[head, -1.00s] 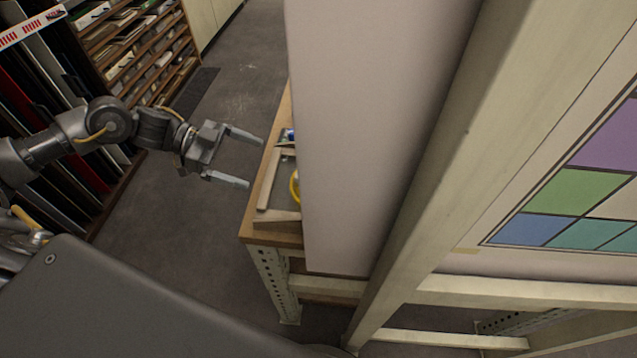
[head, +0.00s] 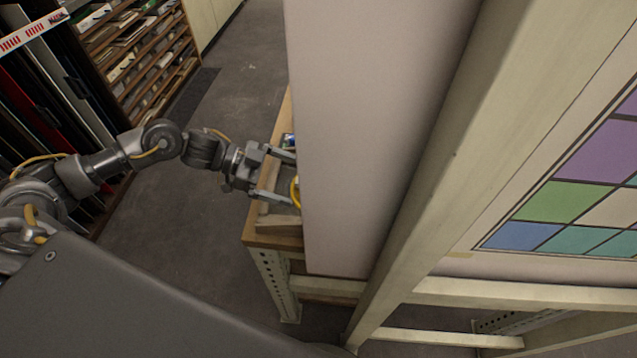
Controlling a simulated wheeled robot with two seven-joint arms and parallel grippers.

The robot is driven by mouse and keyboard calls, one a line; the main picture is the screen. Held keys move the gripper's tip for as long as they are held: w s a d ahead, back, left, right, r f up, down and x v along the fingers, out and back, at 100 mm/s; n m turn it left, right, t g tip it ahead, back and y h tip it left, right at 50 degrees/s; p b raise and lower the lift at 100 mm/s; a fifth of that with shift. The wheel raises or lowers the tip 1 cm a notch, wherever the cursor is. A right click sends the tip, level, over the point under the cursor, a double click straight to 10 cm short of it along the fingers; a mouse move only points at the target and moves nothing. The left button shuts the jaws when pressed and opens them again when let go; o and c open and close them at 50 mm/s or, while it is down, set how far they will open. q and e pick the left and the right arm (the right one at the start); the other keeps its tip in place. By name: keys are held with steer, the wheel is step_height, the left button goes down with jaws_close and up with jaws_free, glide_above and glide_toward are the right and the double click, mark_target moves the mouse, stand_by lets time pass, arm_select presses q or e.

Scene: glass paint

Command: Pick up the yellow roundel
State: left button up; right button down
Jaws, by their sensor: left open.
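The yellow roundel (head: 295,191) shows only as a thin yellow curved edge in the head view. Most of it is hidden behind the pale upright panel. It lies in a wooden-edged tray (head: 281,222) on the end of a workbench. My left gripper (head: 290,178) is open and reaches over the tray from the left. Its fingers point right, with the near finger beside the roundel's visible edge. The fingertips end close to the panel's edge, and I cannot tell whether they touch the roundel. My right gripper is not in view.
A tall pale panel (head: 365,130) stands just right of the gripper and hides most of the bench. A slanted cream beam (head: 450,170) and a board with coloured squares (head: 560,202) are at the right. Racks (head: 140,60) stand at the back left.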

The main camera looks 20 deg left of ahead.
arm_select(q)
steer(key=shift+x, duration=0.95)
steer(key=shift+s+a, duration=0.2)
steer(key=c, duration=2)
steer(key=shift+w+d, duration=0.15)
jaws_close()
